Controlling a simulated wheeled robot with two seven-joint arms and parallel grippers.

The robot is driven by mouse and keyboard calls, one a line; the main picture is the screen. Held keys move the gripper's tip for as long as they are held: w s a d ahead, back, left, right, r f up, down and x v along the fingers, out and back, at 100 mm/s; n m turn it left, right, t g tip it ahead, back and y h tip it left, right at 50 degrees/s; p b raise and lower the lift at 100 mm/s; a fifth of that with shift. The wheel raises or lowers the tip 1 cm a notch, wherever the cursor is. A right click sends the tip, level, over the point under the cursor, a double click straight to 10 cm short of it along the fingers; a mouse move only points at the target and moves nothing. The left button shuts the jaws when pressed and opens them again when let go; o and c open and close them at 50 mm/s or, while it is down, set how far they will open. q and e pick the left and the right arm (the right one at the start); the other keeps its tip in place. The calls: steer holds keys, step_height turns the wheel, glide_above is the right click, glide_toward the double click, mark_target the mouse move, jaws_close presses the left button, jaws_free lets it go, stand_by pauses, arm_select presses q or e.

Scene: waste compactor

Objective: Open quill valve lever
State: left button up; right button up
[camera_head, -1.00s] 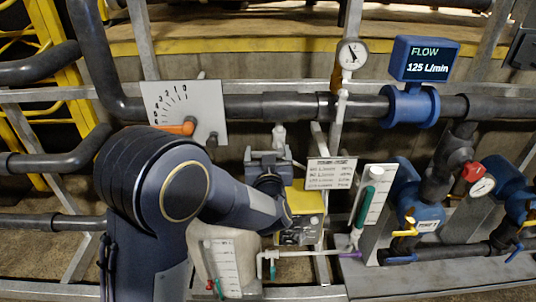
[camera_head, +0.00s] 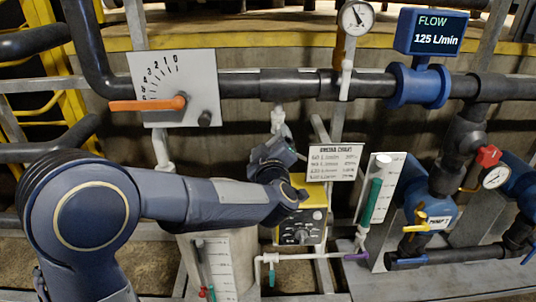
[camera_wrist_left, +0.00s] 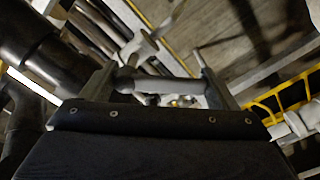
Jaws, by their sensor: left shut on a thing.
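The quill valve is most likely the pale grey fitting (camera_head: 279,118) hanging under the dark main pipe in the head view. My left gripper (camera_head: 282,138) is right at its lower end, with the wrist tilted. In the left wrist view the two fingers of my left gripper (camera_wrist_left: 160,85) stand either side of a pale grey bar (camera_wrist_left: 158,84), which spans between them. The gripper is shut on this bar, seemingly the valve's lever. The fingertips are small and partly hidden in the head view. My right gripper is not in view.
An orange lever (camera_head: 145,104) lies horizontal across a white scale plate (camera_head: 195,75). The blue flow display (camera_head: 432,32) reads 125 L/min. Blue valves (camera_head: 430,203) stand right.

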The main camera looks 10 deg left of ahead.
arm_select(q)
steer(key=shift+w+d+f+n+b, duration=0.1)
steer(key=shift+d+f+n+b, duration=0.2)
steer(key=shift+n+b, duration=1.15)
steer(key=shift+w+d+f+n+b, duration=0.15)
steer(key=shift+d+n+b, duration=0.3)
steer(key=shift+n+b, duration=1)
steer(key=shift+w+d+f+n+b, duration=0.15)
steer(key=shift+d+n+b, duration=0.2)
steer(key=shift+n+b, duration=1.1)
steer(key=shift+n, duration=0.35)
steer(key=o, duration=1.3)
steer(key=shift+r, duration=0.1)
steer(key=shift+s, duration=0.1)
steer(key=p+v, duration=0.1)
steer(key=v, duration=0.6)
steer(key=shift+s+d, duration=0.2)
steer(key=shift+s, duration=0.2)
